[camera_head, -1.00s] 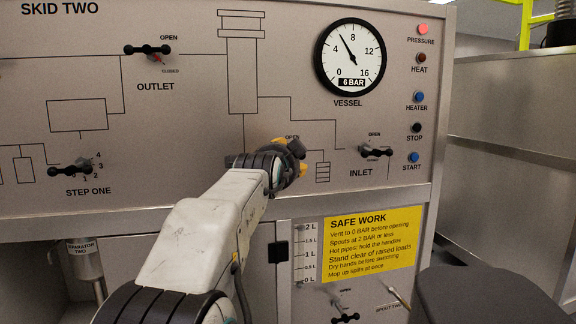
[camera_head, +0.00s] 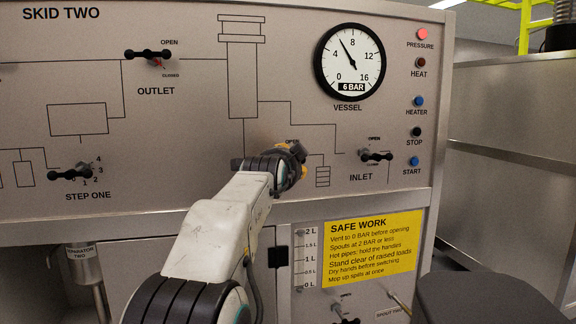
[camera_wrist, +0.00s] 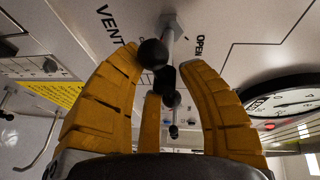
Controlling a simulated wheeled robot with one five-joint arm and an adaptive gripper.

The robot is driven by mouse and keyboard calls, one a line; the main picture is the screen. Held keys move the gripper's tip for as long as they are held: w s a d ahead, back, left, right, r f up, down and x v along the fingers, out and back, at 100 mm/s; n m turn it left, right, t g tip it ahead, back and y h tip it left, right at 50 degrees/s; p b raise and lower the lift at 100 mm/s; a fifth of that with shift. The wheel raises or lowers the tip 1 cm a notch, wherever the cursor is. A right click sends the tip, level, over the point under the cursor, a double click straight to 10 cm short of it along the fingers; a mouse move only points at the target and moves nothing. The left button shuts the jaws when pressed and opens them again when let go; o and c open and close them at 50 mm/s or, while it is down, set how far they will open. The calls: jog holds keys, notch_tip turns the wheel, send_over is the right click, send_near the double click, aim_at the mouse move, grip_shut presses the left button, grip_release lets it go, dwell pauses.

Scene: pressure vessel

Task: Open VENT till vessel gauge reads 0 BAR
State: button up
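The VENT handle (camera_wrist: 153,53), a bar with black ball ends, shows in the wrist view beside the VENT and OPEN labels. My gripper (camera_wrist: 160,58) is open, its yellow fingers on either side of the handle; I cannot tell whether they touch it. In the head view my gripper (camera_head: 292,163) is at the panel below the vessel gauge and hides the VENT handle, leaving part of an OPEN label above it. The round white vessel gauge (camera_head: 350,60) has its needle between 4 and 8, and its display reads 6 BAR.
The INLET handle (camera_head: 376,156) is close to the right of my gripper. The OUTLET handle (camera_head: 148,55) and STEP ONE handle (camera_head: 70,175) are farther left. A column of lamps and buttons, with the PRESSURE lamp (camera_head: 423,34) lit red, lines the right edge. A yellow SAFE WORK sign (camera_head: 372,246) is below.

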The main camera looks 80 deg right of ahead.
grip_shut()
jog(key=shift+f+n+b, duration=0.15)
jog(key=shift+n+b, duration=0.15)
jog(key=shift+b, duration=0.05)
jog(key=shift+h, duration=0.3)
jog(key=n+h+b, duration=0.1)
jog(key=n+b, duration=0.2)
jog(key=shift+s+f, duration=0.1)
jog(key=shift+s, duration=0.05)
jog(key=shift+d+r+n+h+b, duration=0.15)
jog(key=shift+n+h+b, duration=0.55)
jog(key=shift+n+b, duration=0.7)
jog(key=shift+r+n, duration=0.1)
jog(key=shift+n, duration=0.2)
jog(key=shift+o, duration=1.6)
grip_release()
jog(key=shift+r, duration=0.15)
